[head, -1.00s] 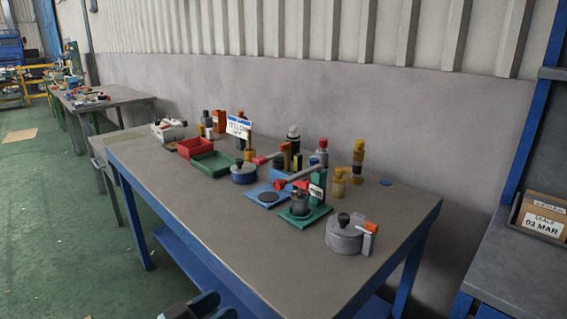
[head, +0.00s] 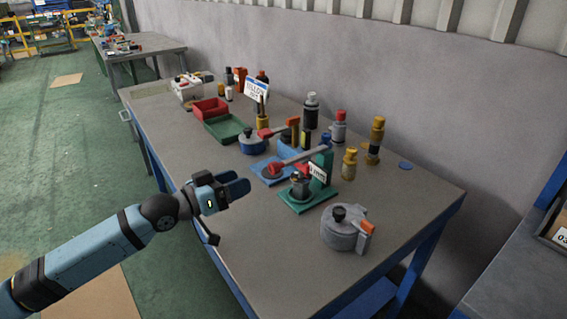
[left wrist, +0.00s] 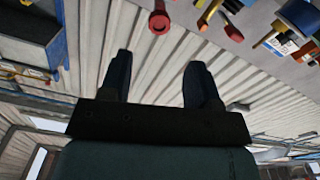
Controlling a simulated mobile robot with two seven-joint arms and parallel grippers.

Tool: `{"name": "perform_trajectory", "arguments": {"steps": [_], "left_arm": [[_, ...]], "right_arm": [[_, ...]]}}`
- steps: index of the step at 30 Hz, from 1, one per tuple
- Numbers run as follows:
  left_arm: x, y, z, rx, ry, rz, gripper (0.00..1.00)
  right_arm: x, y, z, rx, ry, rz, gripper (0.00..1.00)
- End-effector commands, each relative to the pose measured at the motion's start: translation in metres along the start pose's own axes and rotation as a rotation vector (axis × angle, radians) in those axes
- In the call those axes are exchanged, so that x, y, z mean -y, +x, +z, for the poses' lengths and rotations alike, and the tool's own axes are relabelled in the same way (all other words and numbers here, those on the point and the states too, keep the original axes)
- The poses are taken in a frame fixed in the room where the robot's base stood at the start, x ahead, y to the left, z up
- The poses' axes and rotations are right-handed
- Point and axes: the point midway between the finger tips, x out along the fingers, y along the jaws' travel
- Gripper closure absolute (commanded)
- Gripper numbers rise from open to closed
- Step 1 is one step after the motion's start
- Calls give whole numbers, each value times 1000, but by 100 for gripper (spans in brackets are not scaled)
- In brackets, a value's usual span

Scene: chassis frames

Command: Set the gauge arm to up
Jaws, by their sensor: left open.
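A green stand (head: 322,166) rises from a green base plate (head: 293,207), with a grey cylinder (head: 301,187) on the plate. A grey arm (head: 304,158) with a red end (head: 276,169) reaches left from the stand's top, slanting slightly down; it looks like the gauge arm. A similar red-ended arm (head: 273,131) sits behind it on a blue fixture, so I cannot be sure which one is meant. My left gripper (head: 241,186) is open and empty, left of the green stand near the bench's front edge. Its two fingers (left wrist: 159,82) show apart in the left wrist view.
A grey round pot (head: 342,234) with an orange-tipped handle stands right of the green stand. Several bottles stand behind. Red (head: 210,109) and green (head: 224,128) trays lie farther left. The bench's (head: 270,255) front strip is clear.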

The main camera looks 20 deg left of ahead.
Motion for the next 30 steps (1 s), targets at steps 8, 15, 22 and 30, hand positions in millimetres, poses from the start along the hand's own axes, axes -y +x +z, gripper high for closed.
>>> {"name": "perform_trajectory", "arguments": {"steps": [8, 15, 22, 30], "left_arm": [[-1, 60, -1, -5, -2, 3, 44], [-1, 102, 0, -2, -1, 2, 44], [-2, 119, 0, 0, 1, 2, 44], [-1, 120, 0, 0, 1, 2, 44]], "right_arm": [[0, 1, 0, -4, 1, -1, 44], [0, 1, 0, -7, 3, -3, 44], [0, 1, 0, -9, 4, -3, 44], [1, 1, -1, -10, 4, -3, 44]]}}
